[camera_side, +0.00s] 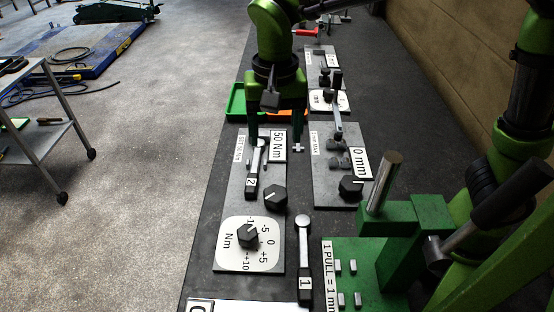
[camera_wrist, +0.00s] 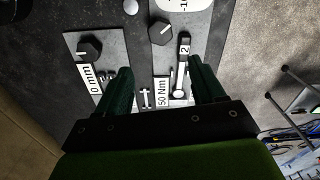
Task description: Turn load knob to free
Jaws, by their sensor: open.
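No knob reads as "load" or "free" in these views, so I cannot tell which is the load knob. A black hexagonal knob with a white line (camera_side: 275,196) sits below the "50 Nm" label (camera_side: 279,146); it also shows in the wrist view (camera_wrist: 160,33). Another black knob (camera_side: 248,235) sits on a white Nm dial (camera_side: 232,260). A third (camera_side: 350,187) is by the "0 mm" label (camera_side: 360,163) and shows in the wrist view (camera_wrist: 88,50). My gripper (camera_side: 276,135) is open over the far end of the 50 Nm plate, its fingers spread apart (camera_wrist: 163,88), touching no knob that I can see.
A wrench tagged 2 (camera_side: 252,178) lies by the left finger. A wrench tagged 1 (camera_side: 304,250) is nearer. The green jack-like block (camera_side: 400,235) with an upright metal post (camera_side: 384,184) stands at right. Green (camera_side: 237,103) and orange trays are behind the gripper.

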